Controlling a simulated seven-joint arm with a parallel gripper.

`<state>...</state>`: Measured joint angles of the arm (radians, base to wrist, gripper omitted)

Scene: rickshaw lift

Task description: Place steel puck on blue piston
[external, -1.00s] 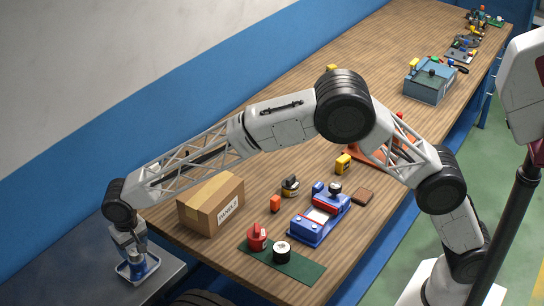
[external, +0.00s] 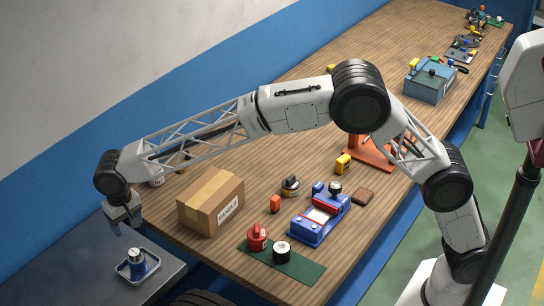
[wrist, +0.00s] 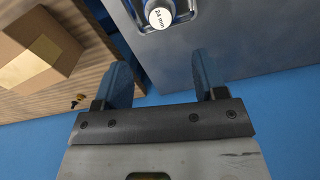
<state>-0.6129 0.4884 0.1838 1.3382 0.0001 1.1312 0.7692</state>
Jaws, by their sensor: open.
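The steel puck (external: 135,255) is a small grey cylinder with a pale top; it sits on top of the blue piston (external: 139,268) in a light-rimmed tray (external: 121,269) on the grey side bench.
A cardboard box (external: 211,202) stands at the near corner of the wooden bench. A red knob part (external: 257,238) and a black round part (external: 281,252) stand on a green mat (external: 305,272). A blue fixture (external: 318,216) is behind them. The grey bench (external: 80,276) is otherwise largely clear.

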